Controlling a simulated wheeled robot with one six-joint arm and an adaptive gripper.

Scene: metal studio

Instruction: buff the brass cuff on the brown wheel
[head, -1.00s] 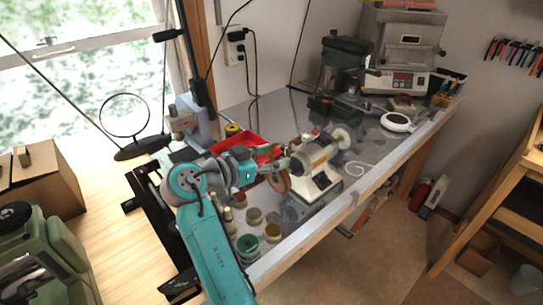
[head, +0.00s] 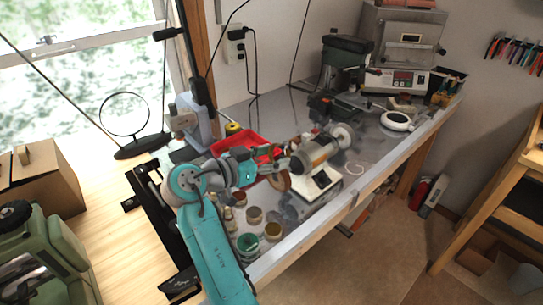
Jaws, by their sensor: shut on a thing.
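The brown wheel (head: 281,181) is on the near-left end of the bench polisher (head: 315,153), which stands on the metal-topped bench. A white wheel (head: 343,135) is on its other end. My gripper (head: 272,157) is at the brown wheel, just to its upper left in the head view. It is shut on the brass cuff, but the cuff is too small and too covered by the fingers to make out. I cannot tell whether the cuff touches the wheel.
A red tray (head: 238,145) lies behind my gripper. Several small jars, one a green tin (head: 247,243), stand at the bench's near-left end. Bare bench top shows around the polisher.

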